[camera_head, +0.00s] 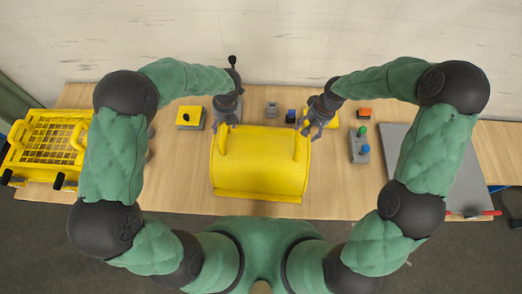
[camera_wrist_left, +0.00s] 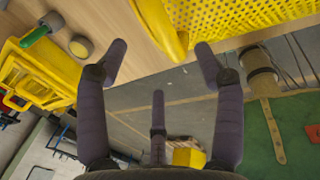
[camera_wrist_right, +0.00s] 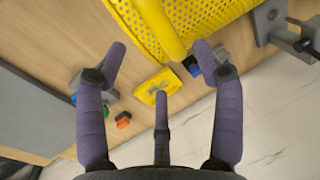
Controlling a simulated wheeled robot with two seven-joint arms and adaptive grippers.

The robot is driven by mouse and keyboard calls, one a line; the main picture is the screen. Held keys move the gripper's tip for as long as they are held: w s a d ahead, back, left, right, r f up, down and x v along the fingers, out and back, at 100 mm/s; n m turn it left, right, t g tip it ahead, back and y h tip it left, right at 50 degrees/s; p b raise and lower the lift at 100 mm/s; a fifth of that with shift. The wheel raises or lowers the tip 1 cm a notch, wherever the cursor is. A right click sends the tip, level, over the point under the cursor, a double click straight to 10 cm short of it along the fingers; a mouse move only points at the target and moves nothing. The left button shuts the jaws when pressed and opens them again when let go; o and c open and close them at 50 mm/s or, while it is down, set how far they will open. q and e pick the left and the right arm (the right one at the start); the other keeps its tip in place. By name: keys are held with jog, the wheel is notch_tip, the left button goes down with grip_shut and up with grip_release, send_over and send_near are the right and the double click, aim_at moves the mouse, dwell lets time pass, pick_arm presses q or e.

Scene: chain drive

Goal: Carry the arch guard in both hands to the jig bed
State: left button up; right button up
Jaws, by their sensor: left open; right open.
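The arch guard (camera_head: 262,165) is a yellow, perforated, curved cover with a bar handle at each side, standing on the middle of the wooden table. My left gripper (camera_head: 228,119) is open at the far end of its left handle (camera_head: 222,138). In the left wrist view that handle (camera_wrist_left: 163,25) lies ahead, between the spread fingers. My right gripper (camera_head: 314,122) is open near the right handle (camera_head: 301,146). In the right wrist view the handle (camera_wrist_right: 158,28) likewise lies between the open fingertips. Neither gripper visibly grips it. I cannot tell for sure which thing is the jig bed.
A flat grey plate (camera_head: 465,178) lies at the table's right, partly behind my right arm. A yellow basket (camera_head: 50,148) stands at the left end. A yellow-topped block (camera_head: 189,116), a grey button box (camera_head: 359,149) and an orange block (camera_head: 364,112) sit around the guard.

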aim_at(221, 132)
pick_arm(q)
jog(key=f, duration=0.3)
jog(key=a+f, duration=0.1)
jog(key=f, duration=0.2)
jog(key=a+f, duration=0.1)
jog(key=f, duration=0.2)
jog(key=shift+f, duration=0.1)
pick_arm(e)
jog(key=f, duration=0.3)
jog(key=a+f, duration=0.1)
jog(key=f, duration=0.5)
jog(key=shift+a+f, duration=0.1)
jog(key=shift+a, duration=0.3)
pick_arm(q)
grip_shut()
pick_arm(e)
grip_shut()
pick_arm(q)
jog(key=shift+r, duration=0.2)
